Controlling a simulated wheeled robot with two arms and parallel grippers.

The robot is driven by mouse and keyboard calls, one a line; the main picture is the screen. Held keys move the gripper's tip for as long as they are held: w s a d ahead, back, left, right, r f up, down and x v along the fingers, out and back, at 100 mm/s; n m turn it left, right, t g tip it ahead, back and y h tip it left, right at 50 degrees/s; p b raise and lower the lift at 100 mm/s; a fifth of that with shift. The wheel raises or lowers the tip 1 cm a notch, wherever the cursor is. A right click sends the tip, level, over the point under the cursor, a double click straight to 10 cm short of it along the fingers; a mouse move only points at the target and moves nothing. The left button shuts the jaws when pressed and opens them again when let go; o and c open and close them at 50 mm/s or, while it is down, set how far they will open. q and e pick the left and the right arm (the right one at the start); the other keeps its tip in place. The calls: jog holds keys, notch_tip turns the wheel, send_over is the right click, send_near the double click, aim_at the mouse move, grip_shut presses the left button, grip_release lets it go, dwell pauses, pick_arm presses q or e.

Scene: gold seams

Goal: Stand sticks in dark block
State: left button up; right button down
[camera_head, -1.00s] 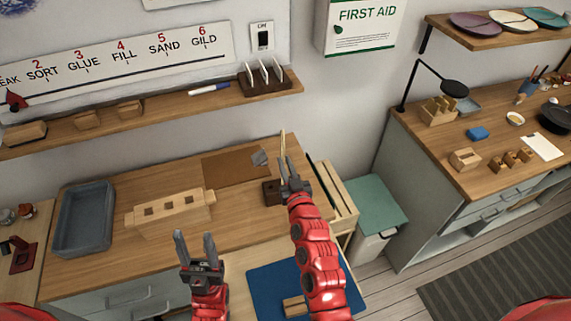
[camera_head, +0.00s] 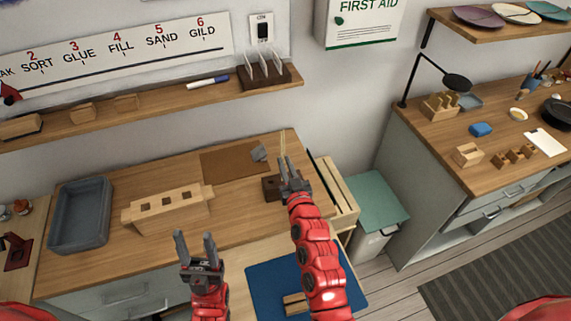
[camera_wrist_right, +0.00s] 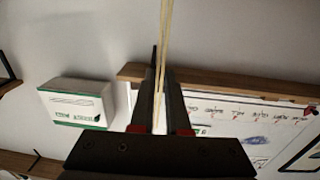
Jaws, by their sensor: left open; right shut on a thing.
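A small dark brown block (camera_head: 270,187) stands near the right end of the wooden bench, partly hidden behind my right gripper. My right gripper (camera_head: 287,170) is beside and over the block, shut on thin pale sticks (camera_head: 283,143). They rise above its fingertips, roughly upright in the head view. In the right wrist view, the sticks (camera_wrist_right: 165,40) run up from between the fingers (camera_wrist_right: 160,100). I cannot tell whether their lower ends touch the block. My left gripper (camera_head: 195,246) is open and empty in front of the bench.
A pale wooden block with square holes (camera_head: 170,210) and a grey tray (camera_head: 80,215) stand left on the bench. A brown mat (camera_head: 222,163) lies behind. A blue mat (camera_head: 262,290) is at the front. A shelf (camera_head: 160,108) runs along the wall.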

jog(key=shift+f+b, duration=1.35)
jog(key=shift+f, duration=0.25)
jog(key=c, duration=0.8)
grip_release()
jog(key=shift+v, duration=4.55)
jog(key=shift+r, duration=0.1)
